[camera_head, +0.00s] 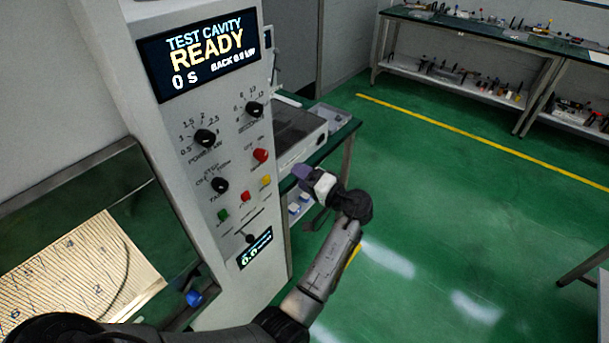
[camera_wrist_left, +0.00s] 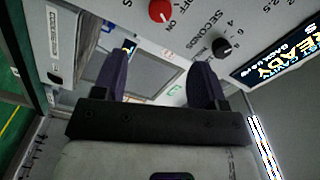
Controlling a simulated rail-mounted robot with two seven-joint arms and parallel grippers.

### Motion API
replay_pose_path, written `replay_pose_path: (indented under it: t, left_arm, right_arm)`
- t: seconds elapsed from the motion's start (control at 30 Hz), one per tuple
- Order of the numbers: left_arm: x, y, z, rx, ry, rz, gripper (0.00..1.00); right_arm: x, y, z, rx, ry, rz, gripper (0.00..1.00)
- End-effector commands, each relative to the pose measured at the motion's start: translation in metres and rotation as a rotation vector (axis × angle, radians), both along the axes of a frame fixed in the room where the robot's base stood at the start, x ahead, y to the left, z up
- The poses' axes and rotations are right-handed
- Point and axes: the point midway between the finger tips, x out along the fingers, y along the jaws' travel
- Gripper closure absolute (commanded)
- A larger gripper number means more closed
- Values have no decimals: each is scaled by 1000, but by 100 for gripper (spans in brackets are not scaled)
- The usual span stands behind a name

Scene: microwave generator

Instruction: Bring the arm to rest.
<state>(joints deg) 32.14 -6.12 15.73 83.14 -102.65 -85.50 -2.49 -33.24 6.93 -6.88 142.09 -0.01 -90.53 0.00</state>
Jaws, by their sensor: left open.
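My left arm reaches in from the bottom left, and its gripper (camera_head: 303,174) is held in the air in front of the right side of the generator's grey control panel (camera_head: 228,135). In the left wrist view the two purple fingers of the left gripper (camera_wrist_left: 160,75) stand apart with nothing between them. A red knob (camera_wrist_left: 161,10) and a black dial (camera_wrist_left: 221,47) show beyond the fingertips, apart from them as far as I can see. My right gripper is in neither view.
The display (camera_head: 205,55) reads TEST CAVITY READY, 0 S. A lit cavity (camera_head: 80,270) with numbered areas lies at the lower left. A side bench (camera_head: 345,130) stands behind the gripper, and a tool bench (camera_head: 480,38) at the back.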

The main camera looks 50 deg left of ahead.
Motion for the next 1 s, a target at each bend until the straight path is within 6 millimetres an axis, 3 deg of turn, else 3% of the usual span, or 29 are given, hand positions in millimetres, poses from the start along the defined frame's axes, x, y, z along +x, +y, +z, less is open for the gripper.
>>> replay_pose_path:
  t: [0.37,0.5,0.63,0.73,0.87,1.0]
  left_arm:
    - [0,0,-2,-9,-11,3,34]
    - [5,0,-19,-123,-58,-32,34]
    - [12,-4,-26,-326,-212,-112,34]
    - [23,-19,-17,-496,-371,-226,34]
    - [36,-48,11,-682,-563,-427,34]
    - [28,-93,20,-863,-662,-671,34]
  right_arm:
    - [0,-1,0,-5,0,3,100]
    - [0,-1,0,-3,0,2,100]
    - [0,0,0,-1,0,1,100]
    - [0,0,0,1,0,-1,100]
    - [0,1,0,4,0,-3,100]
    - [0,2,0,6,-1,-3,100]
